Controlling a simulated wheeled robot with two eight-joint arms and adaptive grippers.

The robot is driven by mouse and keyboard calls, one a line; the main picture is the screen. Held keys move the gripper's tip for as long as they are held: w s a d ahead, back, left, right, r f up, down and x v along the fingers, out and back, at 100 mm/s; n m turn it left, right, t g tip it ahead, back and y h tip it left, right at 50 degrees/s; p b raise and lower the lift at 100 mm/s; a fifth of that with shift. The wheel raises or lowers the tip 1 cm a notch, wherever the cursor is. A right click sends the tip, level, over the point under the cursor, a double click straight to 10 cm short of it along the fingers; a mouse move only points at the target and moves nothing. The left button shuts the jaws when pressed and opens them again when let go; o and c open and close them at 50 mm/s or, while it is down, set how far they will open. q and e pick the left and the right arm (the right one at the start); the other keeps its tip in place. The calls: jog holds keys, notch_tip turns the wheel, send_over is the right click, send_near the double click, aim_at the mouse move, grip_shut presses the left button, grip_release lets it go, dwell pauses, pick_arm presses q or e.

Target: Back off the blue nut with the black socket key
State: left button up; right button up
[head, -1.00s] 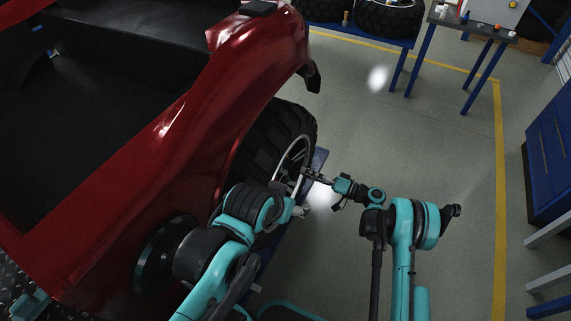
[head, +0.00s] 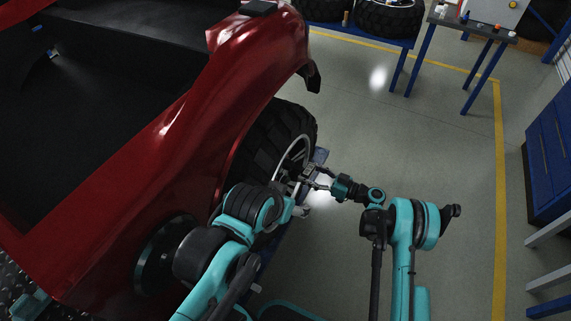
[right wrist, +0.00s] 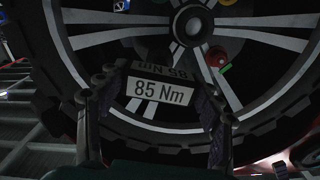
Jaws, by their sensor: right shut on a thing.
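The wheel (head: 277,140) stands under the red fender. In the right wrist view its pale spokes and hub (right wrist: 192,25) fill the top. My right gripper (head: 312,181) is close to the outer face of the wheel. In the wrist view its fingers are shut on the black socket key (right wrist: 167,70), which bears an "85 Nm" label. The key's working end is hidden. My left gripper (head: 301,211) is below it, its fingers unclear.
The red car body (head: 170,140) fills the left side and overhangs the wheel. A rack with tyres (head: 385,18) and a small bench (head: 475,25) stand at the back. A blue cabinet (head: 550,150) is at the right. The floor between is clear.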

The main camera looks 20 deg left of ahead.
jog(key=shift+n, duration=1.5)
jog(key=shift+m, duration=0.3)
jog(key=shift+d, duration=0.2)
jog(key=shift+d, duration=1.3)
jog(key=shift+s+d, duration=0.1)
jog(key=shift+d, duration=1.9)
